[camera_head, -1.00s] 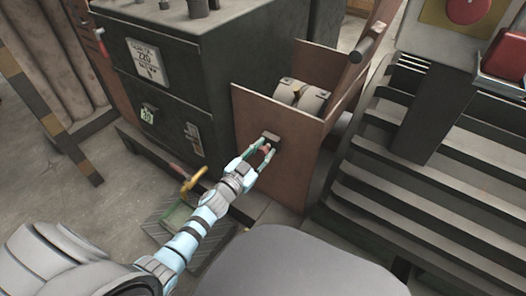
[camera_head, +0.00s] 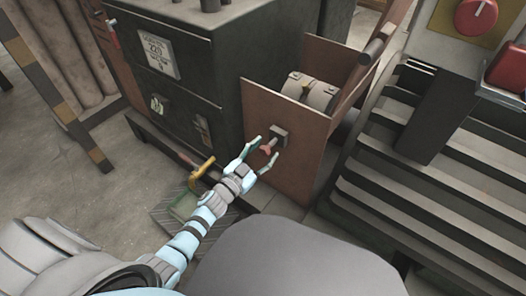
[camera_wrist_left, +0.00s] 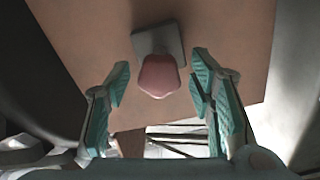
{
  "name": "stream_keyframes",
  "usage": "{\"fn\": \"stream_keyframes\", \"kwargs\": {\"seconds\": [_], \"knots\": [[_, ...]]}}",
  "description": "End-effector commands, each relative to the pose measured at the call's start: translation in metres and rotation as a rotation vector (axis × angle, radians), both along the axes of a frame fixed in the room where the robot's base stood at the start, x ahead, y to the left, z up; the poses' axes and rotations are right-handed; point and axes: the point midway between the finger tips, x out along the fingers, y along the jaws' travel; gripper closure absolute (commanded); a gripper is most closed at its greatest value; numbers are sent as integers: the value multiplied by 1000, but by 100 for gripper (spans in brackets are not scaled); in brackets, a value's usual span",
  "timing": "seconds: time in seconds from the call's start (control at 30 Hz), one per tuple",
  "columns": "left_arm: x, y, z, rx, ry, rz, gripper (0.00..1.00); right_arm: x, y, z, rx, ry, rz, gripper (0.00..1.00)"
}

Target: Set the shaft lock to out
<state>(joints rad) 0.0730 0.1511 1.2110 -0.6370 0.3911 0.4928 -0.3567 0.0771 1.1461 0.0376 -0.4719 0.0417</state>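The shaft lock shows as a small reddish knob (camera_head: 266,149) on a grey square plate (camera_head: 279,135), fixed to the brown front panel (camera_head: 290,165) of the shaft housing. In the left wrist view the pinkish knob (camera_wrist_left: 159,76) stands out from its grey plate (camera_wrist_left: 158,42). My left gripper (camera_head: 265,155) is in front of the knob with its fingers spread. In the left wrist view its fingertips (camera_wrist_left: 160,85) are on either side of the knob, with a gap on both sides. My right gripper is not in view.
A dark cabinet (camera_head: 165,60) with a white label stands left of the housing. A yellow-handled thing (camera_head: 202,170) is low beside the left arm. Dark slatted steps (camera_head: 420,200) rise on the right, below a panel with a red knob (camera_head: 475,15).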

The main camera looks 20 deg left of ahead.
Motion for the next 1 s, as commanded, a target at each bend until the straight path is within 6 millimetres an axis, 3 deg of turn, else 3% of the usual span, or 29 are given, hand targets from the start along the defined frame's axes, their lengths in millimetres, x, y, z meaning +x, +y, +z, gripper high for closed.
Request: {"fn": "stream_keyframes", "kwargs": {"seconds": [0.17, 0.27, 0.6, 0.7, 1.0], "knots": [[-1, 0, 0, 0, -1, -1, 51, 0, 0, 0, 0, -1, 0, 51], [-11, 2, -1, 1, 1, -1, 51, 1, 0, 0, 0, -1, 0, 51], [-97, 21, -1, 0, 2, 0, 51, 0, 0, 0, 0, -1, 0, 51], [-112, 25, 0, -1, 1, 0, 51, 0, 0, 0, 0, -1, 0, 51], [-118, 27, 0, 0, -1, 2, 51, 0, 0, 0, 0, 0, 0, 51]]}}
